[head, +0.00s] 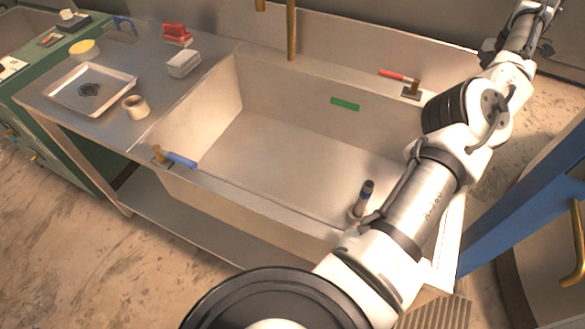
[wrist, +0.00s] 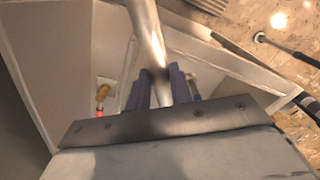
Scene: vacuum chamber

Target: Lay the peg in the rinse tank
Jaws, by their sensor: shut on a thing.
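The peg (wrist: 148,35) is a smooth shiny metal rod in the wrist view. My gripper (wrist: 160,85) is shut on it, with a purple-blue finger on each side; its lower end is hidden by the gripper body. The rinse tank (head: 285,95) is the big pale basin with a green label on its back wall, in the middle of the head view. Pale walls (wrist: 30,60) show at the left in the wrist view. In the head view my arm reaches over the tank's right side to the top right, and I cannot make out the fingers or peg there.
A dark-topped upright cylinder (head: 362,198) shows at the tank's front right. A red-handled valve (head: 400,77) is on the back right rim, a blue-handled one (head: 182,159) at the front left. The left counter holds a white tray (head: 66,103) and a tape roll (head: 135,106).

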